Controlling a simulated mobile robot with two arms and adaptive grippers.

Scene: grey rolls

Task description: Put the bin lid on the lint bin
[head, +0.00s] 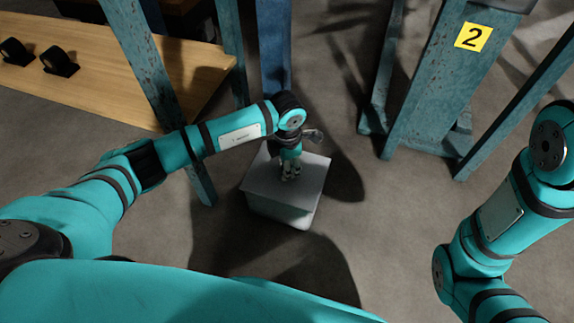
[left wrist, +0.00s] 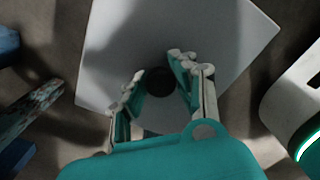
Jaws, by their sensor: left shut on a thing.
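The bin lid (head: 312,176) is a flat, light grey square plate with a dark round knob, and its top fills the middle of the left wrist view (left wrist: 112,50). The pale grey lint bin (head: 280,211) stands on the floor directly below the lid. The lid lies over the bin's top, roughly lined up with it; I cannot tell whether it rests fully on the rim. My left gripper (head: 290,174) points down and is shut on the lid's knob (left wrist: 160,82), with one finger on each side. My right gripper is out of the picture.
Blue worn metal posts (head: 273,45) stand just behind the bin. A wooden bench (head: 100,60) with black items is at the back left. Grey floor is free right of the bin.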

